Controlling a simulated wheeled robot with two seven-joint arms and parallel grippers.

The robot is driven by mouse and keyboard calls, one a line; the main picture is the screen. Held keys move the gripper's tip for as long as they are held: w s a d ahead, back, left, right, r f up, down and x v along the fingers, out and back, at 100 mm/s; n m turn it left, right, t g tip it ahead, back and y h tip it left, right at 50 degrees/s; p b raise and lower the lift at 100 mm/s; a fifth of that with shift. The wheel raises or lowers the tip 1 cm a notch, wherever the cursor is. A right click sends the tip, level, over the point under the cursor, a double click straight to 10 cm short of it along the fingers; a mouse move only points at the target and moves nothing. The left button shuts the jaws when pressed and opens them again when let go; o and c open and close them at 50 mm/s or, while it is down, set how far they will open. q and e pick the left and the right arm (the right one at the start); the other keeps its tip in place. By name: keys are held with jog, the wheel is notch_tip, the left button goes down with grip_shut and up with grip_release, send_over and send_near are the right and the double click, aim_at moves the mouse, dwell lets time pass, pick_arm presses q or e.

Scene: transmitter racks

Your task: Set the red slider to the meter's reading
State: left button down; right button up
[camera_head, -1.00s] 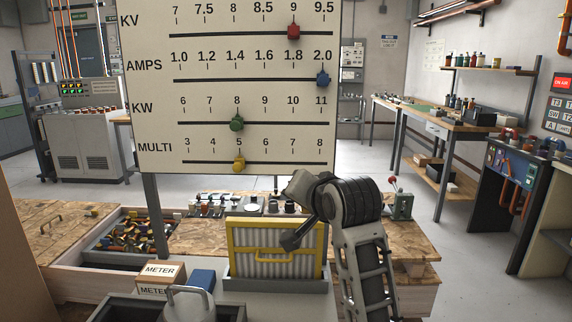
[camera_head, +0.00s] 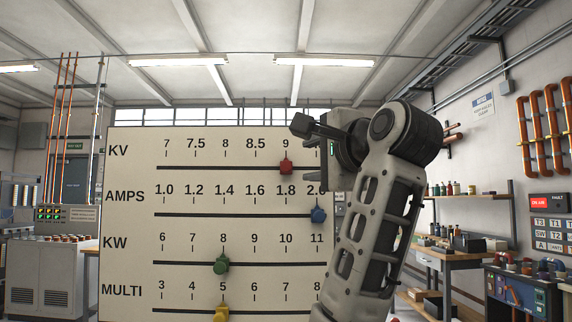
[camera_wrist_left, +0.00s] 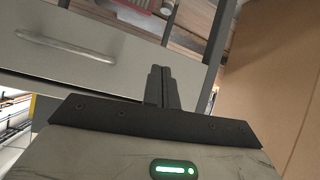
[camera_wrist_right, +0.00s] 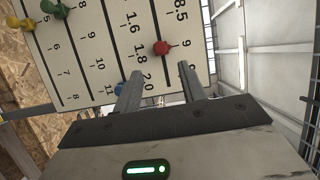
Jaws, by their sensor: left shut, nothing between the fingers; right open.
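The red slider (camera_head: 286,166) sits on the KV track of the white scale board (camera_head: 130,230), at the 9 mark. My right gripper (camera_head: 303,127) is raised in front of the board's upper right, above the red slider in the picture. In the right wrist view my right gripper (camera_wrist_right: 158,84) is open and empty, and the red slider (camera_wrist_right: 161,48) shows beyond the fingertips, between them in the picture and apart from them. My left gripper (camera_wrist_left: 158,75) is shut and empty. No meter dial shows in any view now.
Other sliders share the board: blue (camera_head: 318,214) at AMPS 2.0, green (camera_head: 221,264) at KW 8 and yellow (camera_head: 221,313) at MULTI 5. A grey drawer front with a handle (camera_wrist_left: 65,46) is near the left gripper. A workbench (camera_head: 455,262) stands at right.

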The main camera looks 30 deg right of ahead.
aim_at(288, 166)
jog(key=w+p, duration=0.1)
jog(key=w, duration=0.6)
jog(key=w+p, duration=0.1)
jog(key=w, duration=0.3)
jog(key=shift+w+d+p, duration=0.2)
jog(key=shift+d+p, duration=0.1)
